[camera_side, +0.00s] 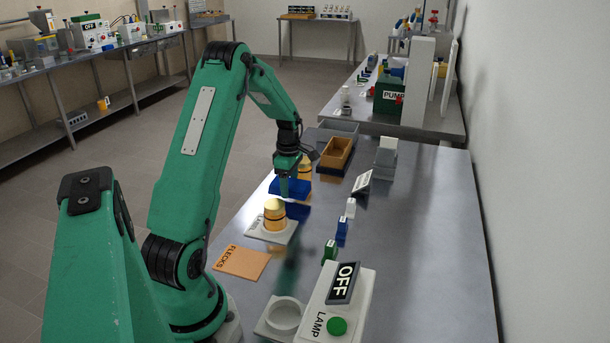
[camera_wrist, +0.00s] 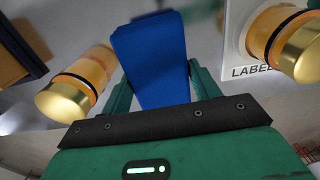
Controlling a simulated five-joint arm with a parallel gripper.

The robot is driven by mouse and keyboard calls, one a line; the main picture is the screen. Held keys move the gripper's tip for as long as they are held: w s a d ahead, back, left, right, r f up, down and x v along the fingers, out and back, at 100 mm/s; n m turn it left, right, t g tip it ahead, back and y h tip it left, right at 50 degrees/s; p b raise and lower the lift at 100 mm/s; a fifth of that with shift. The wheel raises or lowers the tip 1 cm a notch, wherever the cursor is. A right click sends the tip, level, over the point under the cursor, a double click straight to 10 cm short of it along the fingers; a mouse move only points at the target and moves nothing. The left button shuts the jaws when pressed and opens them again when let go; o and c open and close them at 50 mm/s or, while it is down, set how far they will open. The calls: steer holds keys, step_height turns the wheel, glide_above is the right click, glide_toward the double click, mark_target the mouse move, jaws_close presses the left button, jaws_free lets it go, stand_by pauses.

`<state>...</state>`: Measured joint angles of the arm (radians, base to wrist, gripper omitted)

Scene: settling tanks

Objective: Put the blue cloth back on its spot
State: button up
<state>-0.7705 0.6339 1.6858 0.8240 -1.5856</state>
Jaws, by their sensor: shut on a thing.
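The blue cloth (camera_side: 288,187) is held by my gripper (camera_side: 292,190) above the grey table, near the middle of the side view. In the wrist view the cloth (camera_wrist: 150,50) is a folded blue strip between the two green fingers of my gripper (camera_wrist: 160,82), which are shut on it. One amber jar with a gold lid (camera_side: 274,215) stands on a pale plate marked LABEL (camera_side: 262,233). A second amber jar (camera_side: 305,168) stands behind the cloth. I cannot tell which place is the cloth's spot.
An orange FLECKS pad (camera_side: 240,262) lies at the near left. Small white (camera_side: 350,208), blue (camera_side: 342,231) and green (camera_side: 329,250) blocks stand to the right. A lamp box (camera_side: 345,315) and round dish (camera_side: 285,316) are nearest. A brown tray (camera_side: 337,152) is behind. The right side of the table is clear.

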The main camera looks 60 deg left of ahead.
mark_target(290, 183)
steer(key=shift+f, duration=1.4)
steer(key=shift+f, duration=0.1)
steer(key=o, duration=0.9)
steer(key=shift+o, duration=0.2)
step_height(290, 183, up, 12)
steer(key=shift+r, duration=0.15)
steer(key=shift+d, duration=0.1)
